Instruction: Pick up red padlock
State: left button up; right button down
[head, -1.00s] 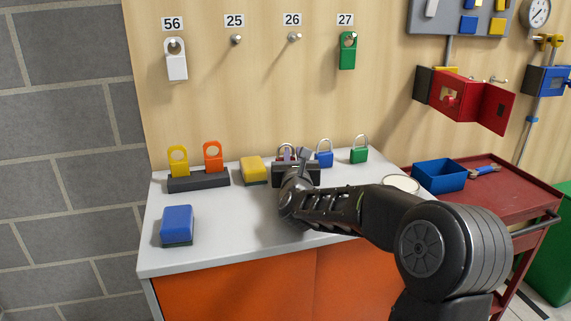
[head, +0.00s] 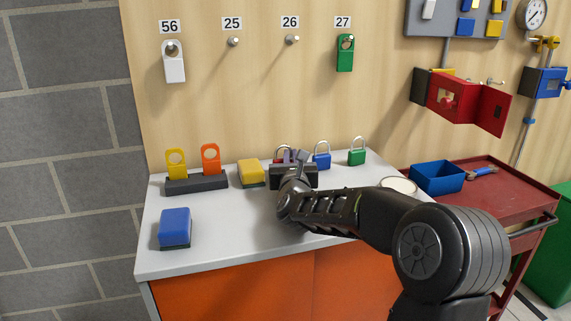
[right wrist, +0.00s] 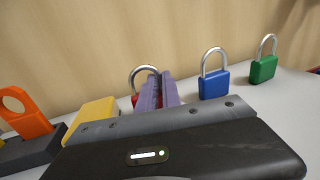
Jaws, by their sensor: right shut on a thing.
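The red padlock stands on the white cabinet top, left of the blue padlock. In the head view its shackle (head: 281,150) shows behind my right gripper (head: 294,157), and its body is mostly hidden. In the right wrist view the steel shackle (right wrist: 144,72) rises upright, and a sliver of red body shows left of the purple-grey fingers (right wrist: 160,90). My right gripper is shut on the red padlock at counter height. I cannot see whether the padlock is clear of the top. My left gripper is out of view.
A blue padlock (head: 321,158) and a green padlock (head: 357,155) stand to the right. A yellow sponge-like block (head: 251,173), a dark holder (head: 197,186) with yellow and orange tags, and a blue block (head: 174,227) lie left. A red cart (head: 500,190) stands right.

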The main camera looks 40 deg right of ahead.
jog(key=shift+r, duration=0.1)
notch_tip(320, 180, up, 10)
jog(key=p, duration=0.1)
jog(key=shift+p, duration=0.35)
dwell(0.8)
